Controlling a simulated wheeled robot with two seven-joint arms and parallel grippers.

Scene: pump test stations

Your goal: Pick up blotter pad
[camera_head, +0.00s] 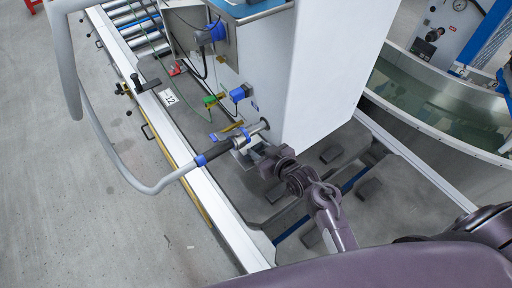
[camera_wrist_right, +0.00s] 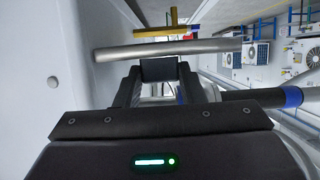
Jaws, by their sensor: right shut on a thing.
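My right gripper (camera_head: 264,156) reaches in from the lower right beside the tall white cabinet and is close to a silver fitting (camera_head: 240,137). In the right wrist view, its two dark fingers (camera_wrist_right: 158,85) are closed on a small dark, square-faced block (camera_wrist_right: 158,69). This may be the blotter pad, but I cannot be sure, as the fingers and wrist hide most of it. A silver bar (camera_wrist_right: 215,46) runs across just beyond the fingertips. Whether it touches them is unclear. My left gripper is out of view.
A tall white cabinet (camera_head: 330,60) stands right beside the gripper. A grey hose (camera_head: 118,160) loops to a black handle with a blue ring (camera_head: 201,160). Several dark flat blocks (camera_head: 369,188) lie on the grey bench. A round tank (camera_head: 420,100) is at right. Floor at left is clear.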

